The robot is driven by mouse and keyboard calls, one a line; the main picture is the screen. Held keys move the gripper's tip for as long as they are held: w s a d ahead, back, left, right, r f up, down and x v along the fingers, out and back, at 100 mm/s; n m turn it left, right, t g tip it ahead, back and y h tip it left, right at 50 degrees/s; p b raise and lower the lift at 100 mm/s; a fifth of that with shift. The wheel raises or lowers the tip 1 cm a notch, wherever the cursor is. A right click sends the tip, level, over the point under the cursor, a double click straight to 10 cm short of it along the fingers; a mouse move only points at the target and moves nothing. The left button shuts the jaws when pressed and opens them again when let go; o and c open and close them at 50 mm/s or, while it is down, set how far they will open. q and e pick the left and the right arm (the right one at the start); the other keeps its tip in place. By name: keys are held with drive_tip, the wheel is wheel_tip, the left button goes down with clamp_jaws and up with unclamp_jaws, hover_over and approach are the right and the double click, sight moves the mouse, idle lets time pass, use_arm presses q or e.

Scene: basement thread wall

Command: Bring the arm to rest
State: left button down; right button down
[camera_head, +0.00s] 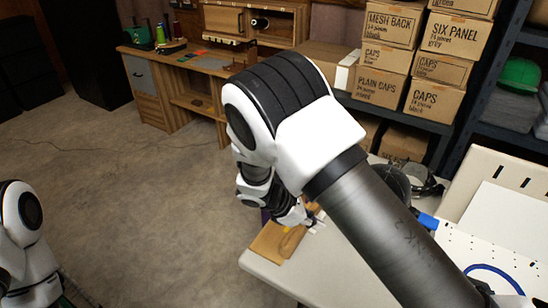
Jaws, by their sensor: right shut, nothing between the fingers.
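My right arm crosses the middle of the camera_head view, its grey tube and white elbow covering much of the pale table (330,272). My right gripper (312,222) is small and partly hidden beyond the wrist. It is shut and empty, close over the table's left end, by a brown wooden piece (290,241). I cannot tell whether it touches that piece. Part of my left arm shows at the lower left edge; its gripper is out of the frame.
Cardboard boxes (460,37) fill a dark shelf at the back right. A wooden workbench (180,72) with thread spools stands at the back left. A white perforated board (500,235) is at the right, with dark round items (425,181) near it.

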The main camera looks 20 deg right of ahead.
drive_tip(key=s+d+f+g, duration=0.3)
drive_tip(key=s+f, duration=0.4)
drive_tip(key=s, duration=0.2)
drive_tip(key=s+a+f+m+y, duration=0.2)
drive_tip(key=s+f+m+y, duration=0.35)
drive_tip(key=s, duration=0.45)
drive_tip(key=s+a+f+m+y, duration=0.35)
drive_tip(key=s+f+m, duration=0.2)
drive_tip(key=s, duration=0.55)
drive_tip(key=w+d+m+t, duration=0.1)
drive_tip(key=w+m+t, duration=0.3)
drive_tip(key=w+m, duration=0.1)
drive_tip(key=shift+w+d+r+t, duration=0.25)
drive_tip(key=shift+w+d+t, duration=0.1)
drive_tip(key=shift+w, duration=0.15)
